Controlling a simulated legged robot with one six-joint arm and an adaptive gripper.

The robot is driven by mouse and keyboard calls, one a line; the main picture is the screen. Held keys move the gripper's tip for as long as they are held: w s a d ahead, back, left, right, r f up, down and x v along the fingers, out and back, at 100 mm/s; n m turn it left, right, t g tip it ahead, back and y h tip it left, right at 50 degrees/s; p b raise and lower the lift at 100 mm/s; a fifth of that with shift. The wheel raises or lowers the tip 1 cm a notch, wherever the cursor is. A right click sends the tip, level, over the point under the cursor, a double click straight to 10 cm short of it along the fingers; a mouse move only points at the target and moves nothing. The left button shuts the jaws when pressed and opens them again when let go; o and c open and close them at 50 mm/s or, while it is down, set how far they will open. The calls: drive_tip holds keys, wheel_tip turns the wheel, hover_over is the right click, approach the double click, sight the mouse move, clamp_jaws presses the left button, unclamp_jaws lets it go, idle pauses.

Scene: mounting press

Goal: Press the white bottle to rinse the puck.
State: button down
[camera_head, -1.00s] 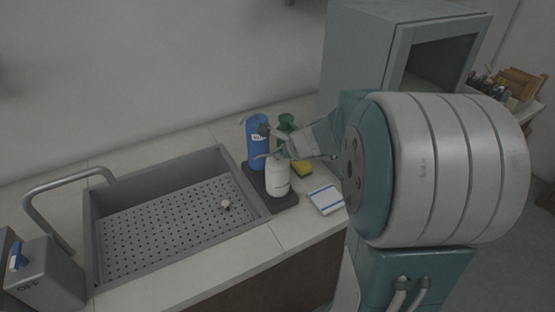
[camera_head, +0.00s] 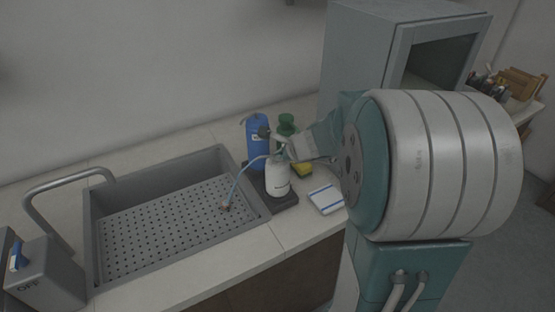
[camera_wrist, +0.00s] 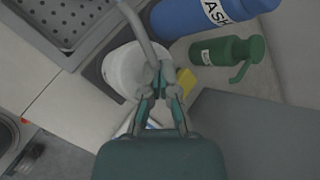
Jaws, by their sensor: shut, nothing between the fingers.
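The white bottle (camera_head: 278,180) stands upright on a dark tray (camera_head: 286,202) right of the sink. The stream ends at the small puck (camera_head: 226,206) on the perforated sink floor. My gripper (camera_wrist: 160,78) is shut, with its fingertips at the top of the white bottle, which also shows in the wrist view (camera_wrist: 118,72). In the wrist view the fingers cover part of the bottle's top, so the exact contact is hidden.
A blue bottle (camera_head: 258,140) and a green bottle (camera_head: 286,124) stand close behind. A yellow sponge (camera_head: 302,170) and a blue-edged white item (camera_head: 326,199) lie to the right. The sink (camera_head: 160,222) has a faucet (camera_head: 62,186) at left. A grey cabinet (camera_head: 362,50) stands behind.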

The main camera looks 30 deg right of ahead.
sight(280, 162)
idle(0.4)
drive_tip(key=shift+r, duration=0.8)
drive_tip(key=shift+r, duration=0.1)
drive_tip(key=shift+r, duration=2.45)
